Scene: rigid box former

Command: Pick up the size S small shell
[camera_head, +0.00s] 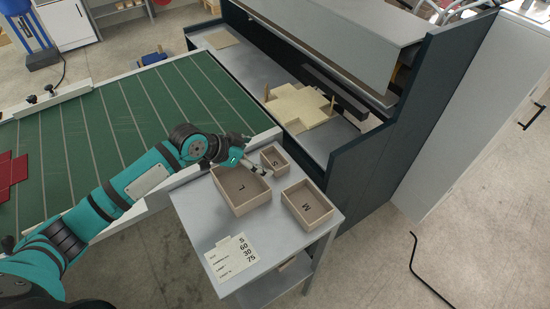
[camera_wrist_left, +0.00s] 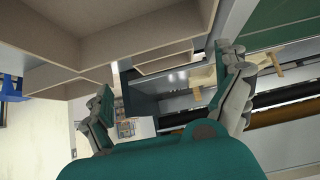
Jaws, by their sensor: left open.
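The size S small shell (camera_head: 282,165) is a small open-topped tan box with an S on its floor. In the head view it stands at the back of the grey side table (camera_head: 205,245). My left gripper (camera_head: 262,170) is open at the near-left side of the S shell, above the back edge of the L shell. Whether a finger touches the S shell cannot be told. In the left wrist view both fingers of the left gripper (camera_wrist_left: 170,90) stand wide apart with nothing clearly between them. My right gripper is out of view.
The larger L shell (camera_head: 246,205) stands close to the S shell, and the M shell (camera_head: 310,215) is to the right. A card (camera_head: 231,257) lies at the table's front. A green conveyor (camera_head: 120,125) is left, and a dark-sided machine (camera_head: 400,130) stands behind.

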